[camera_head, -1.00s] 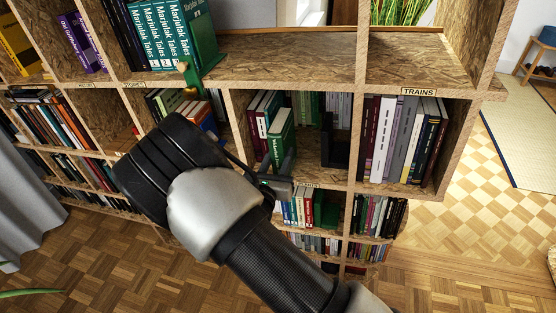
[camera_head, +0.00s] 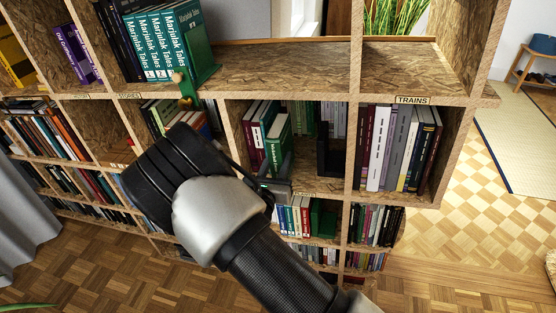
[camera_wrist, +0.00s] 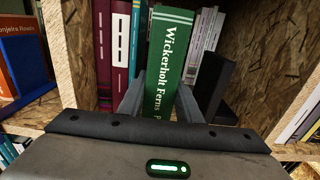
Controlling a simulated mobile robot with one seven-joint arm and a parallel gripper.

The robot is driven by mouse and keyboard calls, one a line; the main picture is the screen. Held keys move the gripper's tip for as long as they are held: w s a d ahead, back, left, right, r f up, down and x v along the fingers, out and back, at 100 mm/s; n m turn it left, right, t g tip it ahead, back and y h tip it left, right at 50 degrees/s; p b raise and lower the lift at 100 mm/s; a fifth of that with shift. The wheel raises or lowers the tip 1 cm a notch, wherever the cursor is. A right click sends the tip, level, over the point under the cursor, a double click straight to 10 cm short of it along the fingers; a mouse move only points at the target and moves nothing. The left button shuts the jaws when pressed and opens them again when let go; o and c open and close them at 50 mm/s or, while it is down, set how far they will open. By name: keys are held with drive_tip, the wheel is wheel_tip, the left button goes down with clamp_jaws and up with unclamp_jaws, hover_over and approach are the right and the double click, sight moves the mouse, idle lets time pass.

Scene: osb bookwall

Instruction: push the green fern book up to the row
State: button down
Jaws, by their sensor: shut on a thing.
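The green fern book (camera_wrist: 168,62), lettered "Wickerholt Ferns", stands upright with its spine toward me in the wrist view. It also shows in the head view (camera_head: 276,140), at the right end of a short row. My gripper (camera_wrist: 158,100) is shut on its lower spine, one finger on each side; in the head view the gripper (camera_head: 276,172) is partly hidden by my wrist. The row of maroon, white and teal books (camera_wrist: 119,48) stands just left of the green book, which sits nearer to me than they do. The book's lower end is hidden by my gripper.
A black bookend (camera_head: 328,152) stands to the right, also in the wrist view (camera_wrist: 214,85), with pale books behind it. OSB uprights (camera_head: 237,150) bound the compartment. A green bookend with a figure (camera_head: 190,75) stands on the shelf above. The right compartment (camera_head: 412,100) is labelled "TRAINS".

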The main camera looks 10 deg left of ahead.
drive_tip(key=c, duration=1.2)
unclamp_jaws()
drive_tip(key=shift+f, duration=0.15)
drive_tip(key=s+a+p, duration=0.1)
drive_tip(key=s, duration=1.6)
drive_tip(key=shift+s+a+p, duration=0.15)
drive_tip(key=shift+s+p, duration=0.05)
drive_tip(key=shift+p, duration=0.2)
